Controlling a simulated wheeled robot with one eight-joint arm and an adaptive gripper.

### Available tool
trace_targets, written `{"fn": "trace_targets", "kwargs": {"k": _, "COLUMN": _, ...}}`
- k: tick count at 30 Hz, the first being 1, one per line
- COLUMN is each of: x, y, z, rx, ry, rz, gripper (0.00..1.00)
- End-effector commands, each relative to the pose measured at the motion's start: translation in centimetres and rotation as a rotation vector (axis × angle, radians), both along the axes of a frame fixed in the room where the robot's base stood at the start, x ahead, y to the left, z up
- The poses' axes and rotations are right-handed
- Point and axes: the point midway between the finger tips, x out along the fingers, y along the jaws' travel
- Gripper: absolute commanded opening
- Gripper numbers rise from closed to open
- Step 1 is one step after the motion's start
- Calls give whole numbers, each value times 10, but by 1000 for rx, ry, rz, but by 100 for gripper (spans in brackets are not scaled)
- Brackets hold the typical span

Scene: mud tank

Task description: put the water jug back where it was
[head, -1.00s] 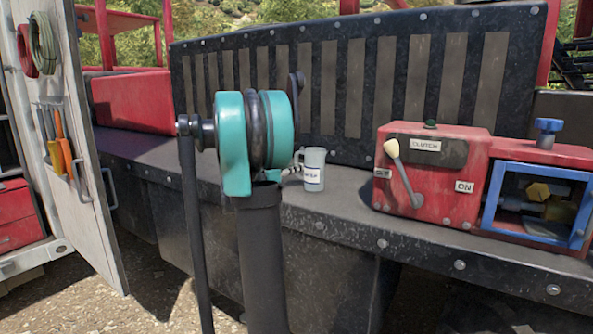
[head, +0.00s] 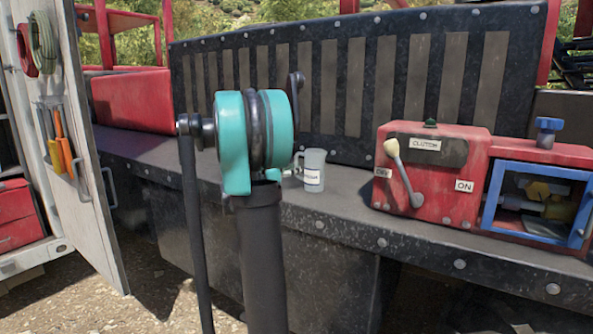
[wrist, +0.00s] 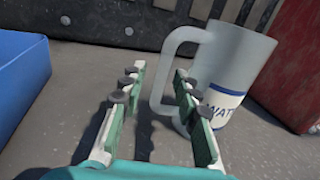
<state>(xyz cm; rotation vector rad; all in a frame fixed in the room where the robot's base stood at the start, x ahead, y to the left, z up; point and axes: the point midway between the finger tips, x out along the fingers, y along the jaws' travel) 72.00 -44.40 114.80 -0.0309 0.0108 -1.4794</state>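The water jug (head: 314,171) is a pale grey-white mug with a blue-edged label, standing upright on the dark ledge (head: 345,205), left of the red box. In the wrist view the jug (wrist: 235,75) has its handle towards my gripper (wrist: 160,72). My gripper is open, with two green and white fingers. The handle's outer bar appears between the fingertips, and the right finger overlaps the handle opening. I cannot tell how far beyond the tips the handle is.
A red control box (head: 420,175) with a lever stands right of the jug, beside a blue-framed opening (head: 538,200). A blue container (wrist: 22,85) lies left of my gripper. A slatted black panel (head: 345,80) rises behind the ledge. Ledge around the jug's front is clear.

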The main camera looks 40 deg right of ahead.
Motion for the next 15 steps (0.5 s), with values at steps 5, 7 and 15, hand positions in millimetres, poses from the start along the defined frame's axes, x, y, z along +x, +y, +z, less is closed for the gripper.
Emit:
{"fn": "trace_targets", "kwargs": {"k": 5, "x": -1, "y": 23, "z": 0, "rx": 0, "ry": 0, "rz": 4, "gripper": 31}}
{"fn": "trace_targets", "kwargs": {"k": 7, "x": -2, "y": 38, "z": 0, "rx": 0, "ry": 0, "rz": 5, "gripper": 31}}
{"fn": "trace_targets", "kwargs": {"k": 15, "x": -7, "y": 92, "z": -1, "rx": 0, "ry": 0, "rz": 4, "gripper": 31}}
